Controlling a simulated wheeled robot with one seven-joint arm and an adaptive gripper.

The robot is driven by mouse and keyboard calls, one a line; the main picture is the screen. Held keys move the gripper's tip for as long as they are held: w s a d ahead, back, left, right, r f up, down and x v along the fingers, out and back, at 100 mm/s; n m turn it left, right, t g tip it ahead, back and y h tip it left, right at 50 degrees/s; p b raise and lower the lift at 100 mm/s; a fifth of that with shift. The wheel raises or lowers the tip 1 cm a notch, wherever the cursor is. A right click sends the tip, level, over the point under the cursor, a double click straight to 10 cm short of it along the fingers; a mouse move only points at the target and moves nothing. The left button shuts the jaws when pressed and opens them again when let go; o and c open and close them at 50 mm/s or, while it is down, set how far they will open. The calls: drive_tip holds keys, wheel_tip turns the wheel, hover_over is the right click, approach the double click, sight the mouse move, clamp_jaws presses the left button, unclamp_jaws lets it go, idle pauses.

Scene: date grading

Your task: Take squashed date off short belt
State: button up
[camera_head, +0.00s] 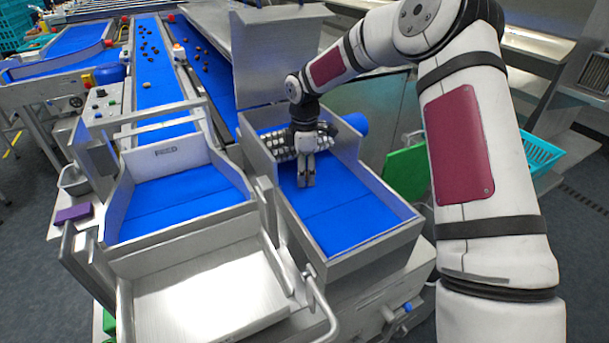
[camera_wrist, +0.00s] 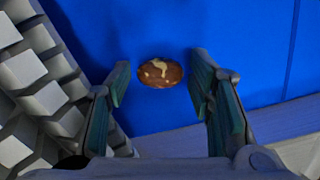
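The squashed date (camera_wrist: 161,73) shows in the wrist view as a brown oval with pale patches. It lies on the blue surface of the short belt (camera_wrist: 210,25), between and a little beyond the fingertips. My gripper (camera_wrist: 158,85) is open, with a finger on each side and gaps between them and the date. In the head view my gripper (camera_head: 306,183) points down over the short belt (camera_head: 345,208), near its left wall. The date cannot be made out in the head view.
Pale roller blocks (camera_head: 285,145) sit close beside my gripper and also show in the wrist view (camera_wrist: 40,75). Metal walls border the short belt. A second blue belt (camera_head: 180,200) lies to the left, with a metal tray (camera_head: 205,300) in front. Dates lie on the long belt (camera_head: 155,90).

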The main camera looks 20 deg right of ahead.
drive_tip(key=c, duration=0.4)
drive_tip(key=shift+o, duration=0.2)
drive_tip(key=shift+r, duration=0.1)
